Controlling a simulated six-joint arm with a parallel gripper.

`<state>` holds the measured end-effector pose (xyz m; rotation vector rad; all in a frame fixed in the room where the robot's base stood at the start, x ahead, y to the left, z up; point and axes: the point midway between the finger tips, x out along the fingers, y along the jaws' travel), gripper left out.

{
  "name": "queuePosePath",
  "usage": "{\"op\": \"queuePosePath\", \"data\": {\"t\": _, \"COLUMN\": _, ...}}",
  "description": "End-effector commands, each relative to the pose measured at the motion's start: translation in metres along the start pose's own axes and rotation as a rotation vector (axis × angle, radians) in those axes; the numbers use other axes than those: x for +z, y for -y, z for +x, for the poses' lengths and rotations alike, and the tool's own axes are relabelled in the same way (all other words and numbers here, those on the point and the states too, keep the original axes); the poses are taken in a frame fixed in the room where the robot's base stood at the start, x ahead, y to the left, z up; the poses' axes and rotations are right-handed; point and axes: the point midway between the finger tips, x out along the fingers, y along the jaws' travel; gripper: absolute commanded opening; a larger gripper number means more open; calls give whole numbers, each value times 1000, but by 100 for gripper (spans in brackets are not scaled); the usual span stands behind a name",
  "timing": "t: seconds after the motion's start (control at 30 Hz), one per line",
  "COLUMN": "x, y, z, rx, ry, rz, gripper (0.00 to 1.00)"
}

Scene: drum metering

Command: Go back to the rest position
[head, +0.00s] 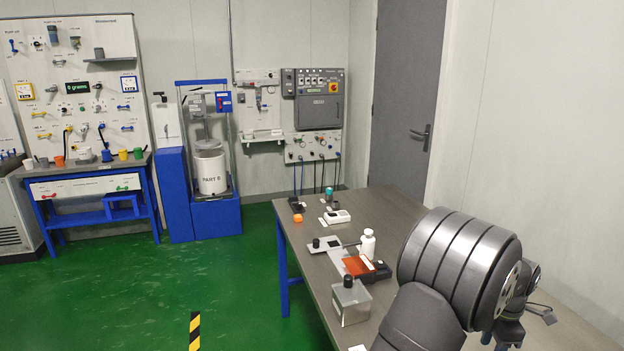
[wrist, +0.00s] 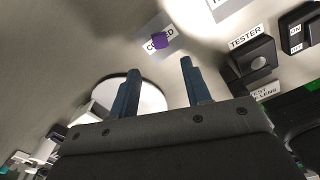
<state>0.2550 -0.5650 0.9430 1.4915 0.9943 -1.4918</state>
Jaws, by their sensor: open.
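My arm fills the lower right of the head view, over the near right part of the grey table (head: 392,217). The gripper's end there is mostly hidden or cut off by the frame. In the wrist view my gripper (wrist: 160,65) shows two dark blue fingers standing apart with nothing between them.
A black tester (wrist: 255,60) and an ON/OFF switch box (wrist: 299,32) stand right of the fingers. A pale disc (wrist: 147,97) shows behind them. A white bottle (head: 367,243), orange plate (head: 358,266) and glass box (head: 350,302) stand left of my arm. Green floor (head: 235,285) is open.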

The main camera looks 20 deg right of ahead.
Motion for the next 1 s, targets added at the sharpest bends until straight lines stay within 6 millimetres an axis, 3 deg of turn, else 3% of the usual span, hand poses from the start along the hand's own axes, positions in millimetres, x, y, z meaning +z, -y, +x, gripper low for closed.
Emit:
{"op": "queuePosePath", "data": {"t": 0.17, "x": 0, "y": 0, "z": -38, "rx": 3, "ry": 3, "rz": 0, "gripper": 44}}
{"op": "queuePosePath", "data": {"t": 0.23, "x": -1, "y": 1, "z": -14, "rx": -4, "ry": -4, "rz": 0, "gripper": 44}}
{"op": "queuePosePath", "data": {"t": 0.77, "x": -1, "y": 1, "z": 92, "rx": -3, "ry": -3, "rz": 0, "gripper": 44}}
{"op": "queuePosePath", "data": {"t": 1.0, "x": 2, "y": 5, "z": 42, "rx": 3, "ry": 3, "rz": 2, "gripper": 44}}
